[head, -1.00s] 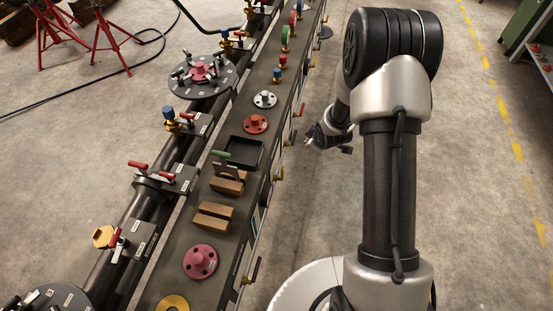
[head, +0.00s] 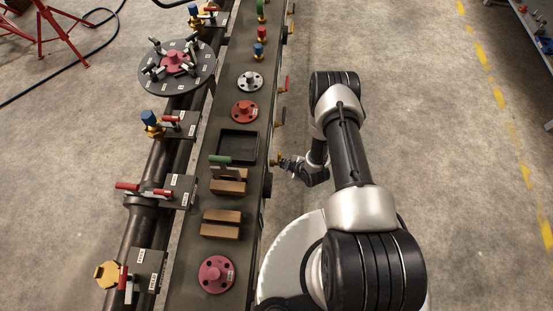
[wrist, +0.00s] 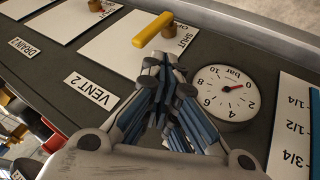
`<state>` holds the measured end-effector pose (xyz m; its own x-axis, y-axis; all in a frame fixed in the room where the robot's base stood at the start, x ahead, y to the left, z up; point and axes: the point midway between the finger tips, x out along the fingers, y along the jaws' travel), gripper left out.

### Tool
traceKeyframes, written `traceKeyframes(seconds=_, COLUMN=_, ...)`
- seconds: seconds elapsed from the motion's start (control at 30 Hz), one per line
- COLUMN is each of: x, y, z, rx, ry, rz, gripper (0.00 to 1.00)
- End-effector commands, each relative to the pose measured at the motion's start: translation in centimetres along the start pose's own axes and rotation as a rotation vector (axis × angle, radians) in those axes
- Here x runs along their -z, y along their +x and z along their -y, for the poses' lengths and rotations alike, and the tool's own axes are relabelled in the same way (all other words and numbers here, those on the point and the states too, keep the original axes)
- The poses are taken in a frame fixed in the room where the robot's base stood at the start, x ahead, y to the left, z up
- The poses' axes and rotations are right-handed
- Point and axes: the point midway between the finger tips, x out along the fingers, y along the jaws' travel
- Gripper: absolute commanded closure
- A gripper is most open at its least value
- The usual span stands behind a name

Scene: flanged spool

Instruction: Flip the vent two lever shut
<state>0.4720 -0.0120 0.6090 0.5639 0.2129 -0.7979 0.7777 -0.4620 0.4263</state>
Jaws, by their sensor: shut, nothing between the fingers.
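The vent two lever (wrist: 152,30) is a yellow handle on a brass stem, mounted on a white plate (wrist: 105,50). The "VENT 2" label (wrist: 92,92) lies beside that plate, and a "SHUT" label (wrist: 184,36) is at the plate's edge. My gripper (wrist: 160,62) is shut and empty, its fingertips just below the lever in the wrist view, apparently apart from it. In the head view, my gripper (head: 284,164) is at the bench's right side, and the lever is too small there to make out surely.
A round pressure gauge (wrist: 225,92) sits close right of my fingers, with a scale plate (wrist: 298,130) beyond. Another plate with a brass fitting (wrist: 65,20) is at upper left, near the "DRAIN" label. The long bench (head: 190,255) carries flanges, blocks and a black tray (head: 238,146).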

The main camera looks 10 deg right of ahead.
Motion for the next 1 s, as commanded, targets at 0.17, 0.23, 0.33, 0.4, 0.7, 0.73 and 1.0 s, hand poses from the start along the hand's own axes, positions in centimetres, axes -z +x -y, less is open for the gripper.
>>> traceKeyframes(seconds=0.17, x=0.0, y=0.0, z=0.0, rx=0.000, ry=0.001, rz=0.001, gripper=1.00)
traceKeyframes(seconds=0.23, x=0.0, y=0.1, z=0.0, rx=0.000, ry=0.000, rz=0.001, gripper=1.00)
traceKeyframes(seconds=0.33, x=0.0, y=0.8, z=0.1, rx=0.001, ry=0.000, rz=0.000, gripper=1.00)
traceKeyframes(seconds=0.4, x=-0.1, y=1.7, z=0.1, rx=0.001, ry=0.000, rz=0.001, gripper=1.00)
traceKeyframes(seconds=0.7, x=-0.1, y=7.3, z=0.2, rx=0.000, ry=-0.001, rz=0.000, gripper=1.00)
traceKeyframes(seconds=0.73, x=-0.1, y=7.7, z=0.2, rx=0.001, ry=-0.001, rz=0.000, gripper=1.00)
traceKeyframes(seconds=1.0, x=-0.1, y=9.9, z=0.1, rx=0.001, ry=0.001, rz=0.001, gripper=1.00)
